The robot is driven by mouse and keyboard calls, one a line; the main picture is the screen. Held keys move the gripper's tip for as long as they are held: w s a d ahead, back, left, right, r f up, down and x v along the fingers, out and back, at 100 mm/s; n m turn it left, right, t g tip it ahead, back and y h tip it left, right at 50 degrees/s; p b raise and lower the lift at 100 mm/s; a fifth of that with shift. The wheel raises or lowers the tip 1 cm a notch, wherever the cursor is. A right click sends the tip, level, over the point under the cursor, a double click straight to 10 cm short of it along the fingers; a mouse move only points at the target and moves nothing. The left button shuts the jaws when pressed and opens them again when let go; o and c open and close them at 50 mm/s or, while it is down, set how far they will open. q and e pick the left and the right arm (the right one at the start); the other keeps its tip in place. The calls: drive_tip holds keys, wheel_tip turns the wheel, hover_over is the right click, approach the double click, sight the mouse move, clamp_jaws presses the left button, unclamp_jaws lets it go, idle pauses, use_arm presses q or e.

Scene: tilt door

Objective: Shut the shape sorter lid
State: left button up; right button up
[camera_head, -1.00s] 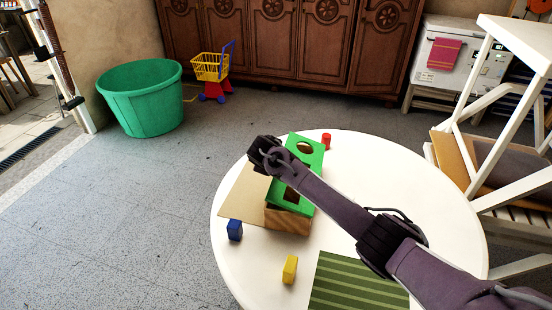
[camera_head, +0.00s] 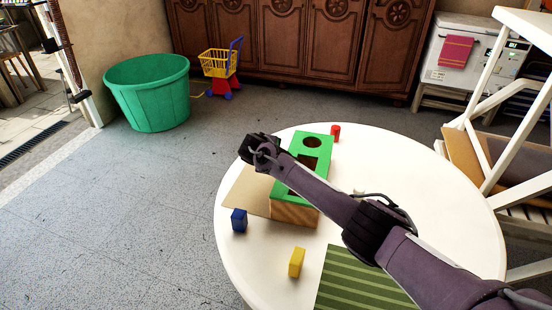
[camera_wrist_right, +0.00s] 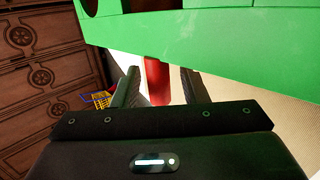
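The shape sorter is a wooden box (camera_head: 294,212) with a green lid (camera_head: 322,140) on the round white table. The lid has cut-out holes and lies over the box top, looking nearly level. My arm covers part of it, so I cannot tell if a small gap remains. My right gripper (camera_head: 258,150) is at the lid's left edge in the head view. In the right wrist view the green lid (camera_wrist_right: 215,35) spans the top of the picture, and the right gripper's fingers (camera_wrist_right: 159,76) are apart with nothing held between them. My left gripper is out of view.
On the white table (camera_head: 440,200) are a red cylinder (camera_head: 335,132) behind the box, a blue block (camera_head: 239,220), a yellow block (camera_head: 297,262), a tan sheet (camera_head: 246,192) and a striped green mat (camera_head: 355,285). White shelving (camera_head: 490,120) stands at right.

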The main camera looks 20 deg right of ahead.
drive_tip(key=shift+s+a+r, duration=0.25)
drive_tip(key=shift+r, duration=0.15)
drive_tip(key=v, duration=0.6)
drive_tip(key=shift+s+a+r+p, duration=0.2)
drive_tip(key=shift+s+p, duration=0.05)
drive_tip(key=shift+p, duration=0.1)
